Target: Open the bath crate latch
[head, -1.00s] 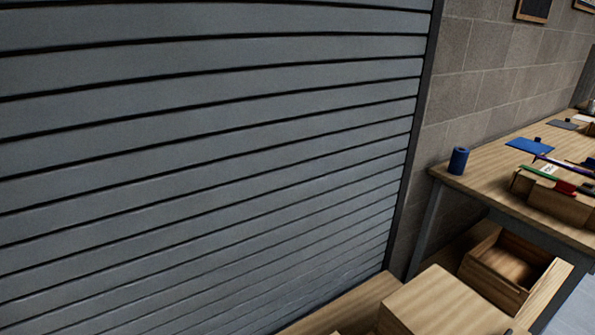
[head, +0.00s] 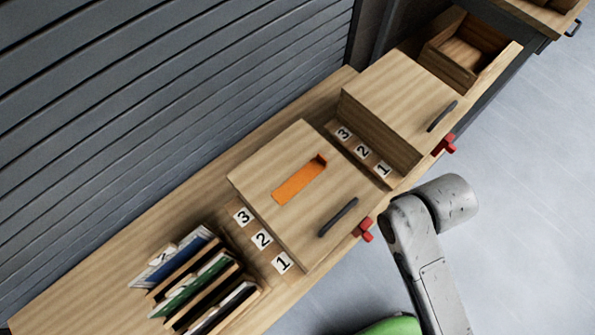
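Two wooden crates with closed lids stand on the long wooden bench. The nearer crate (head: 265,165) has an orange strip (head: 300,182) on its lid, a dark handle (head: 338,217) and a red latch (head: 364,229) on its front edge. The farther crate (head: 395,95) has a plain lid, a dark handle (head: 442,116) and a red latch (head: 444,146) at its front. I cannot tell which one is the bath crate. My grey arm shows to the right of the nearer crate's latch, apart from it. My gripper's fingers are not in view.
Number cards 1, 2 and 3 (head: 262,239) lie left of each crate. A rack with several panels (head: 200,282) stands at the lower left. An open wooden box (head: 466,48) is beyond the crates. A slatted shutter (head: 150,90) is behind; the floor (head: 530,220) at right is clear.

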